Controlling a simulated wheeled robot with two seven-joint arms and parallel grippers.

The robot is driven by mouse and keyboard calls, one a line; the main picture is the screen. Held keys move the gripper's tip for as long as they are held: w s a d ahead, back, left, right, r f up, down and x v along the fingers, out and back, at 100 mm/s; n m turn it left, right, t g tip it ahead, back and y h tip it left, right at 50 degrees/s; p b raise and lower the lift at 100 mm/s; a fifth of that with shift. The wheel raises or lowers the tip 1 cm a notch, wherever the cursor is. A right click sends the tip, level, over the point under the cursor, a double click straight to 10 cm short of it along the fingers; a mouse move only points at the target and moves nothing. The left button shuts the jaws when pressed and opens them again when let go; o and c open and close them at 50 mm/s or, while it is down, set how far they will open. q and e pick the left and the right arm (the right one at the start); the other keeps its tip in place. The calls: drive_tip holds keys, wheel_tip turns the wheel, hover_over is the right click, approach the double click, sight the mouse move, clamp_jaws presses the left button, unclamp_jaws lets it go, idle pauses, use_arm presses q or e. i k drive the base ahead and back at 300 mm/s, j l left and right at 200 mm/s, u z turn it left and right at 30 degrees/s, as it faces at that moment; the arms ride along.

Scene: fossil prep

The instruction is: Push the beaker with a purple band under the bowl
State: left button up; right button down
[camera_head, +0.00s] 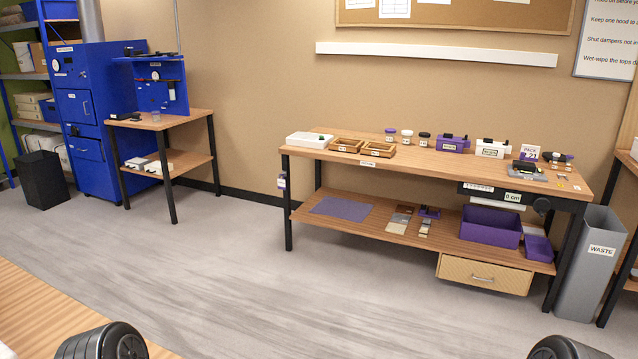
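A small clear vessel that looks like a beaker (156,116) stands on the small wooden table at the left, near a blue upright stand (162,84). It is too small to tell whether it has a purple band. I cannot make out a bowl for certain; small dark and white parts sit on the blue stand. Neither of my grippers shows; only dark rounded parts of mine appear at the bottom edge, far from both tables.
The small table (181,124) stands beside a blue cabinet (92,110). The long bench (445,161) holds trays, jars and boxes. A grey waste bin (590,275) stands at its right end, a black bin (42,180) at the far left. The floor between is clear.

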sight(157, 114)
drive_tip(key=i+l+z, duration=0.1)
drive_tip(key=i+z, duration=0.35)
drive_tip(key=i, duration=1.15)
drive_tip(key=i+j+u, duration=0.15)
drive_tip(key=i+u, duration=0.55)
drive_tip(key=u, duration=0.15)
drive_tip(key=i+u, duration=0.4)
drive_tip(key=i+l+u, duration=0.25)
drive_tip(key=u, duration=0.15)
drive_tip(key=i+j+u, duration=0.15)
drive_tip(key=i+u, duration=0.25)
drive_tip(key=i, duration=0.3)
drive_tip(key=i+l+u, duration=0.1)
drive_tip(key=i+u, duration=0.3)
drive_tip(key=i, duration=0.3)
drive_tip(key=i+l+z, duration=0.25)
drive_tip(key=i, duration=1.05)
drive_tip(key=i+j+z, duration=0.2)
drive_tip(key=i, duration=1.1)
drive_tip(key=i+l, duration=0.1)
drive_tip(key=i, duration=0.65)
drive_tip(key=i+u, duration=0.15)
drive_tip(key=i, duration=0.55)
drive_tip(key=i+l, duration=0.2)
drive_tip(key=i, duration=0.55)
